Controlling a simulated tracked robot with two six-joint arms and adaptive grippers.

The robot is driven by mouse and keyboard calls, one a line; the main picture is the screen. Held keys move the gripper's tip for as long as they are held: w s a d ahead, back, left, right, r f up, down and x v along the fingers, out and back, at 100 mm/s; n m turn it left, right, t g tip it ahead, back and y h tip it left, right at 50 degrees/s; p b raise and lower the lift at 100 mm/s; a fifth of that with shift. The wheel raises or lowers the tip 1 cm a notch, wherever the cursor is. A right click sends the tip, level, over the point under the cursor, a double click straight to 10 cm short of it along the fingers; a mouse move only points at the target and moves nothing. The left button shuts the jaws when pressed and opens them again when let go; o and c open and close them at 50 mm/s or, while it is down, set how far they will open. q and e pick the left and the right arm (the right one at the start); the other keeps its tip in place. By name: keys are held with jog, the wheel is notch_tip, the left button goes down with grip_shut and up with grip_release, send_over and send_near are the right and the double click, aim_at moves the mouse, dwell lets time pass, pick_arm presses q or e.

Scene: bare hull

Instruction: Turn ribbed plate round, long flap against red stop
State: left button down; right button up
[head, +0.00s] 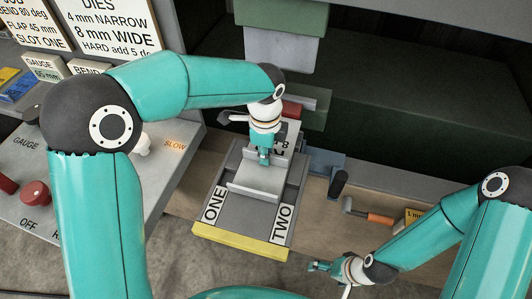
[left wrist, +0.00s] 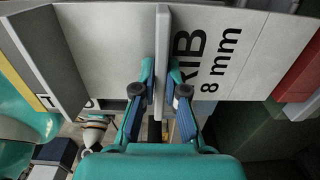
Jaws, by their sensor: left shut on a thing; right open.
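The grey ribbed plate (head: 262,178) lies on the die block between the labels ONE and TWO, with an upturned flap at its near end. In the left wrist view its upright rib (left wrist: 163,35) stands mid-plate, with "RIB 8 mm" printed to the right of it. My left gripper (head: 263,160) is shut on the rib, its fingers on either side (left wrist: 161,88). The red stop (head: 291,109) is behind the plate, partly hidden by my arm; a red block also shows at the right of the left wrist view (left wrist: 299,70). My right gripper (head: 322,267) is open and empty at the lower front.
A grey press tool (head: 283,49) hangs above and behind the die. A yellow bar (head: 240,241) edges the front. A dark upright cylinder (head: 338,183) and an orange-handled tool (head: 380,219) are to the right. A control panel with red knobs (head: 35,194) is at left.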

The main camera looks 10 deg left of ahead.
pick_arm(q)
jog(key=shift+w+r, duration=0.1)
jog(key=shift+w, duration=0.35)
jog(key=c, duration=0.7)
grip_release()
jog(key=shift+s+f, duration=0.1)
jog(key=shift+f, duration=0.1)
jog(key=shift+r, duration=0.15)
jog(key=shift+r+p, duration=2.2)
jog(key=shift+r, duration=0.25)
